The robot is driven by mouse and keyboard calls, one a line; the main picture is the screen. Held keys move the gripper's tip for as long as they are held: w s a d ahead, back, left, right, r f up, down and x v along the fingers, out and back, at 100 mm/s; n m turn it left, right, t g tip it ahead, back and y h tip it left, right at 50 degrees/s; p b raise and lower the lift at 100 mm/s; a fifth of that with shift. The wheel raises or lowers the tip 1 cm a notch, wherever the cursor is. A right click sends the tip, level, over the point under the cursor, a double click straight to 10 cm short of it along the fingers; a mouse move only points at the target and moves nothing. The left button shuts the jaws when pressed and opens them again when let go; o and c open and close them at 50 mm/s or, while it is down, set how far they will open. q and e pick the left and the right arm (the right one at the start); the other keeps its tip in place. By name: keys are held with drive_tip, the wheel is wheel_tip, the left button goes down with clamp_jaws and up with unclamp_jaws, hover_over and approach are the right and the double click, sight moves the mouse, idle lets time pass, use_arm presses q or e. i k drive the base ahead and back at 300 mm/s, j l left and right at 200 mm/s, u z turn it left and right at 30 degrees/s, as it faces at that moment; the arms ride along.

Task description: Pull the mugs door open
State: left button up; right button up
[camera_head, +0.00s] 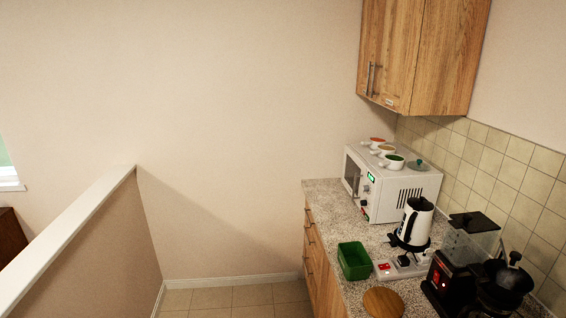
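A wooden wall cabinet (440,60) hangs at the upper right in the head view. Its front has wooden doors (393,50) that look shut, with upright metal handles (371,78) close together near the lower left. A small pale label (390,102) sits low on the front; its writing is too small to read, so I cannot tell which door is the mugs door. The inside of the cabinet is hidden. Neither of my grippers is in view.
Below the cabinet, a white microwave (410,195) carries several small cups (386,150). The speckled counter (325,195) also holds a green bin (354,261), a kettle (415,222) and dark appliances (448,280). A half wall (90,240) stands left; tiled floor (235,297) between is clear.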

sight(373, 13)
drive_tip(key=i, duration=2.15)
